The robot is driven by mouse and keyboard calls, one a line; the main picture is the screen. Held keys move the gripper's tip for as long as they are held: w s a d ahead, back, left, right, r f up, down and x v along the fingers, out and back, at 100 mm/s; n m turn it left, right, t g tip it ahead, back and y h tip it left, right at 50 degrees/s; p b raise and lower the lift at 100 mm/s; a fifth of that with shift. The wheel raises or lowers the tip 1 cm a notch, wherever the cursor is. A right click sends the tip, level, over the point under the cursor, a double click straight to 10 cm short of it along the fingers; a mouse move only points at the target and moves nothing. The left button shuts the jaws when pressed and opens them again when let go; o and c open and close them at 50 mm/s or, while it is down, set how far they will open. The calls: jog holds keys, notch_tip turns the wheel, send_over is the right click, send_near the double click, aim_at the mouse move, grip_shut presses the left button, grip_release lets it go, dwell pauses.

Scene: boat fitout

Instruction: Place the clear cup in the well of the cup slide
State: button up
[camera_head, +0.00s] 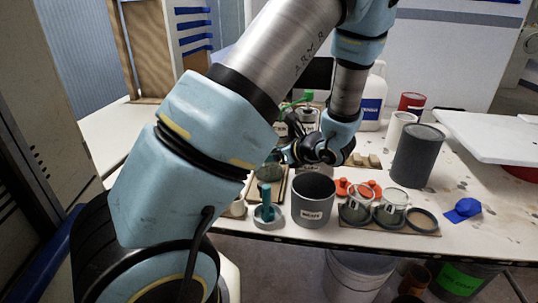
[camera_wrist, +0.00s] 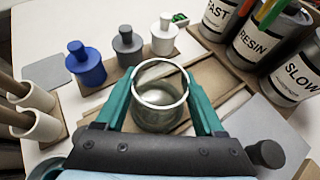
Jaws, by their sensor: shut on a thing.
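My gripper (camera_wrist: 158,84) has its two teal fingers shut on the clear cup (camera_wrist: 158,118), one on each side. The cup is open at the top and looks empty. In the wrist view a brown wooden frame with rails (camera_wrist: 213,72), which looks like the cup slide, lies beneath and beyond the cup. The cup and fingers cover part of it, and I cannot make out its well. I cannot tell how high the cup is above it. In the head view my gripper (camera_head: 290,155) is partly hidden by my arm, near the wooden frame.
Cans labelled FAST (camera_wrist: 218,18), RESIN (camera_wrist: 258,43) and SLOW (camera_wrist: 300,80) stand beside the frame. Blue (camera_wrist: 86,65), grey (camera_wrist: 128,45) and white (camera_wrist: 163,35) knobbed pieces stand left. A grey bucket (camera_head: 313,205) and a rack (camera_head: 392,230) with two clear cups are nearer the front edge.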

jog(key=shift+f, duration=0.2)
jog(key=o, duration=1.3)
jog(key=shift+r, duration=0.1)
jog(key=shift+r, duration=0.2)
jog(key=v, duration=1.2)
jog(key=shift+f, duration=0.1)
